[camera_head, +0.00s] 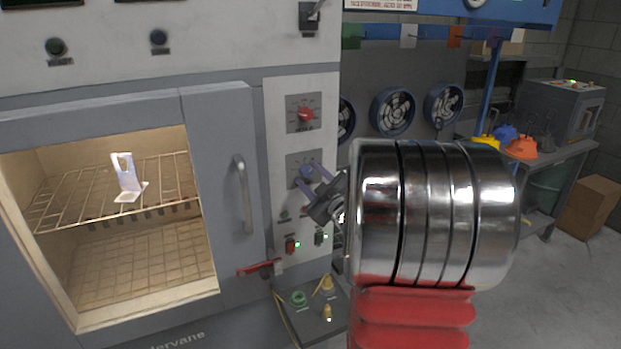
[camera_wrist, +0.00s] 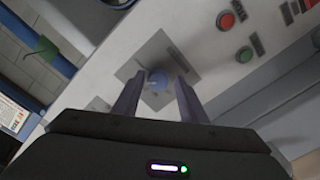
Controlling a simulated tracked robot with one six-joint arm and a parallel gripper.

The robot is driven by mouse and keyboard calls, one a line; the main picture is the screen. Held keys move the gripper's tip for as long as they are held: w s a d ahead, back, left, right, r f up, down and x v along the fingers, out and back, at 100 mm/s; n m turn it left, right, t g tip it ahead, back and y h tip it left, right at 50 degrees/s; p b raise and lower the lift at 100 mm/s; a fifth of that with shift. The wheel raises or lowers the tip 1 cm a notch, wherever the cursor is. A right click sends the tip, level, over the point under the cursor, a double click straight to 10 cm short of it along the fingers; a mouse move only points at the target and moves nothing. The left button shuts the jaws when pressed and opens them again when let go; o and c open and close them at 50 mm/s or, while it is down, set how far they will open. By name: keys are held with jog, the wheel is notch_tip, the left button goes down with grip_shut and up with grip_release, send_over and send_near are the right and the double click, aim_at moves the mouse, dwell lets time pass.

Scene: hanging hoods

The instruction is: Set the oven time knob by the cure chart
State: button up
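The oven's control panel (camera_head: 268,160) carries a red knob (camera_head: 305,115) on an upper dial plate and a blue knob (camera_head: 306,171) on a lower one. The dial lettering is too small to read. My gripper (camera_head: 312,184) is at the lower dial, fingers apart. In the wrist view, the blue knob (camera_wrist: 157,80) shows between the two fingertips (camera_wrist: 158,92); I cannot tell whether they touch it. A white sign with red text (camera_head: 395,4) is cut off at the top; I cannot tell whether it is the cure chart.
The oven door (camera_head: 222,150) has a window onto a wire rack with a small bracket (camera_head: 127,178). Its vertical handle (camera_head: 243,193) stands left of the panel. A red lever (camera_head: 260,267) and buttons (camera_head: 290,246) sit below the dials. Fans and a bench (camera_head: 570,150) are at right.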

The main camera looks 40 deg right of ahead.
jog(key=shift+o, duration=0.5)
jog(key=shift+s, duration=0.5)
jog(key=v, duration=1.3)
jog(key=shift+w+a, duration=0.15)
jog(key=shift+w, duration=0.05)
